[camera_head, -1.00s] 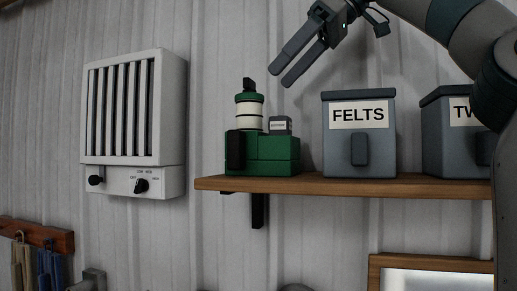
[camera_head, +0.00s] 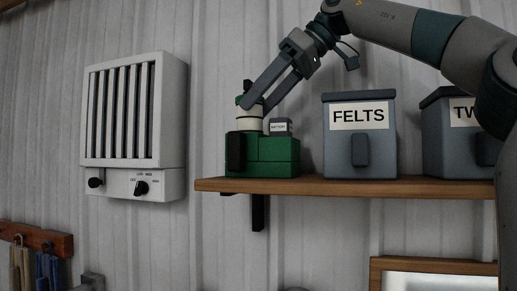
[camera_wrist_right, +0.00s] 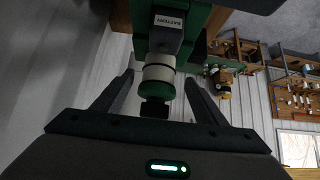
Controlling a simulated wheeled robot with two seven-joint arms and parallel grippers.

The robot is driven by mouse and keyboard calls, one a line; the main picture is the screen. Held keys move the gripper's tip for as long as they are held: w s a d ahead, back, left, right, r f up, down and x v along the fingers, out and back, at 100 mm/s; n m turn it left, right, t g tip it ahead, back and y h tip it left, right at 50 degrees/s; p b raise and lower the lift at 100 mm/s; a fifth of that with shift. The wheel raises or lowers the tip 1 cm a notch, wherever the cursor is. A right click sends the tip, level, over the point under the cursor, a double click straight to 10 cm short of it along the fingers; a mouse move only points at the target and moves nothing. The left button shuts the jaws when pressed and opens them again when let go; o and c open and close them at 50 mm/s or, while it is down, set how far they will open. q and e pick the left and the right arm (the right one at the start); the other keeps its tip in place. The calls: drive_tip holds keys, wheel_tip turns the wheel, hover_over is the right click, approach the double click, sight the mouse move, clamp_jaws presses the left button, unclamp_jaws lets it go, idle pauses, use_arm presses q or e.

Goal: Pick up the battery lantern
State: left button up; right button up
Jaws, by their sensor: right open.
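The battery lantern (camera_head: 262,155) stands upright at the left end of the wooden shelf. It has a green base, a white middle, a green cap and a small grey box labelled BATTERY. My right gripper (camera_head: 255,104) is open at the lantern's upper part, its fingers partly in front of the cap and white section. In the right wrist view, the lantern's white section (camera_wrist_right: 158,67) and dark top lie between the two open fingers (camera_wrist_right: 157,85), with a gap on each side. My left gripper is not in view.
A grey FELTS bin (camera_head: 360,160) stands on the shelf (camera_head: 345,190) right of the lantern, with a second grey bin (camera_head: 455,150) further right. A white wall heater (camera_head: 134,125) hangs left of the shelf. Bare wall lies between heater and lantern.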

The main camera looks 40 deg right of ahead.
sight(247, 117)
drive_tip(key=shift+p+x, duration=0.6)
drive_tip(key=shift+x, duration=1.9)
drive_tip(key=shift+d+r, duration=0.1)
drive_tip(key=shift+d, duration=0.05)
clamp_jaws()
drive_tip(key=shift+r, duration=0.1)
